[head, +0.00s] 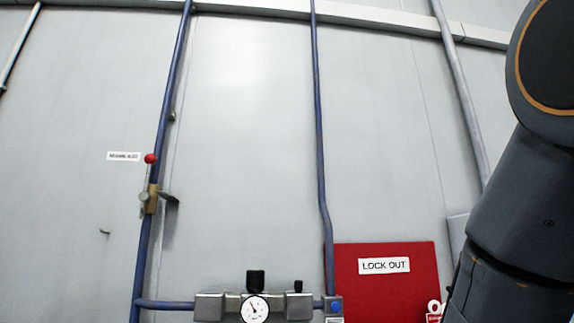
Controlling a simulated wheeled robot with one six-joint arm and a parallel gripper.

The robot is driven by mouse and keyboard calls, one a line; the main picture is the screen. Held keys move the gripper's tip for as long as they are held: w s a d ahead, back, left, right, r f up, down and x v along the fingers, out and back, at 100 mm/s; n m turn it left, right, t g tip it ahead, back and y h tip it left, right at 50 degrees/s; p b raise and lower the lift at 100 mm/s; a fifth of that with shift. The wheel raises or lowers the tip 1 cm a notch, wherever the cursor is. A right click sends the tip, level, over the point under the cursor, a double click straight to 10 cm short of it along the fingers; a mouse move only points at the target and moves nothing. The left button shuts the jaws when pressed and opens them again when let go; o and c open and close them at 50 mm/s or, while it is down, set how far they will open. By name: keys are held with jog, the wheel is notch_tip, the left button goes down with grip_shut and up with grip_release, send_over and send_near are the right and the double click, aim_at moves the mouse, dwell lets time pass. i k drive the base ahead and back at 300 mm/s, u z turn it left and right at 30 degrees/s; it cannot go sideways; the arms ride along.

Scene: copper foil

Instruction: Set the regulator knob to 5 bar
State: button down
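A black regulator knob (256,281) stands upright on top of a grey metal unit (210,307) at the bottom of the head view. Below the knob is a round white gauge (254,309) with a dark needle tilted up and to the left. The gauge's numbers are too small to read, and the bottom frame edge cuts off its lower part. My arm fills the right side of the view, and my gripper is outside the frame, so its state does not show.
A blue pipe (166,110) with a brass valve (152,198) and red ball (150,158) runs down the left. Another blue pipe (318,130) meets the unit's right end. A red "LOCK OUT" board (388,290) hangs right of it. The wall between the pipes is mostly bare.

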aim_at(256, 278)
jog(key=z, duration=0.4)
jog(key=k, duration=0.7)
jog(key=u, duration=0.8)
jog(key=i, duration=1)
jog(key=z, duration=1.35)
jog(key=k, duration=0.5)
jog(key=u, duration=1.1)
